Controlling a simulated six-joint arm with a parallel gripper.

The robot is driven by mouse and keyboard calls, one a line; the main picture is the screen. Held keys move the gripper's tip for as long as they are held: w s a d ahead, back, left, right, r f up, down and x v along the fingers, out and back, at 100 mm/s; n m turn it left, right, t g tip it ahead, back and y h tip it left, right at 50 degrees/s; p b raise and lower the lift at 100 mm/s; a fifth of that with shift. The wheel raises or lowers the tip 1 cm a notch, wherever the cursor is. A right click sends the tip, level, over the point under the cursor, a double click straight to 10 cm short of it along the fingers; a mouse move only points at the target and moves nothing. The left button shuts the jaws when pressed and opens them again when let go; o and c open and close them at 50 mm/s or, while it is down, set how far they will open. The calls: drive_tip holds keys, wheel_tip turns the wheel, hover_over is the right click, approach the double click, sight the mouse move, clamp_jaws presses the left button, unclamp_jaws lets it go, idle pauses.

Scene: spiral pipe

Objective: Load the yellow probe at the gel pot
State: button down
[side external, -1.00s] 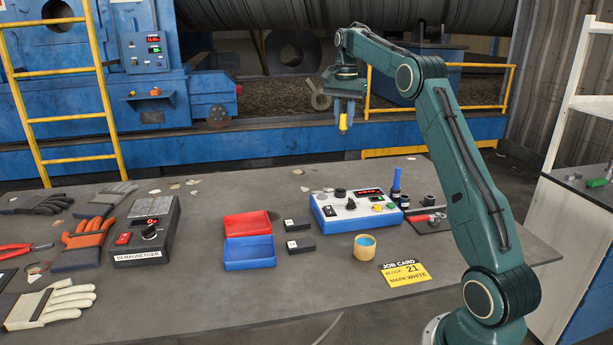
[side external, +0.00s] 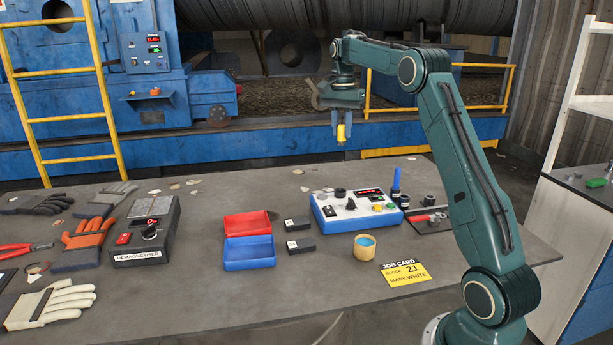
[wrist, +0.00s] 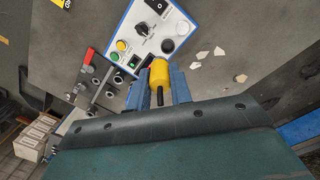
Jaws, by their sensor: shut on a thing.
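My gripper (side external: 341,133) is shut on the yellow probe (side external: 341,134) and holds it high above the back of the bench. In the wrist view the yellow probe (wrist: 158,75) sits between the two blue fingers, with a dark end towards the camera. The gel pot (side external: 365,247), a small tan cup with blue gel inside, stands upright on the bench in front of the white and blue control box. In the side view the probe is apart from the pot, higher and farther back. The gel pot is not seen in the wrist view.
The control box (side external: 330,217) has knobs and a red display; a blue upright cylinder (side external: 396,180) stands at its back right. Red (side external: 247,224) and blue (side external: 249,262) trays, two black blocks and a yellow job card (side external: 405,273) lie around the pot. A demagnetiser (side external: 140,247) and gloves are left.

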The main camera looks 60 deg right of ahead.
drive_tip(key=s+a+f+g, duration=0.3)
drive_tip(key=s+a+f, duration=0.8)
drive_tip(key=s+a, duration=0.2)
drive_tip(key=shift+s+a+f+y, duration=0.15)
drive_tip(key=shift+a+f+y, duration=0.15)
drive_tip(key=shift+a, duration=0.2)
drive_tip(key=shift+f, duration=2.9)
drive_tip(key=shift+f, duration=0.75)
idle(0.6)
drive_tip(key=shift+r, duration=0.1)
wheel_tip(320, 180, up, 7)
idle(1.2)
idle(0.3)
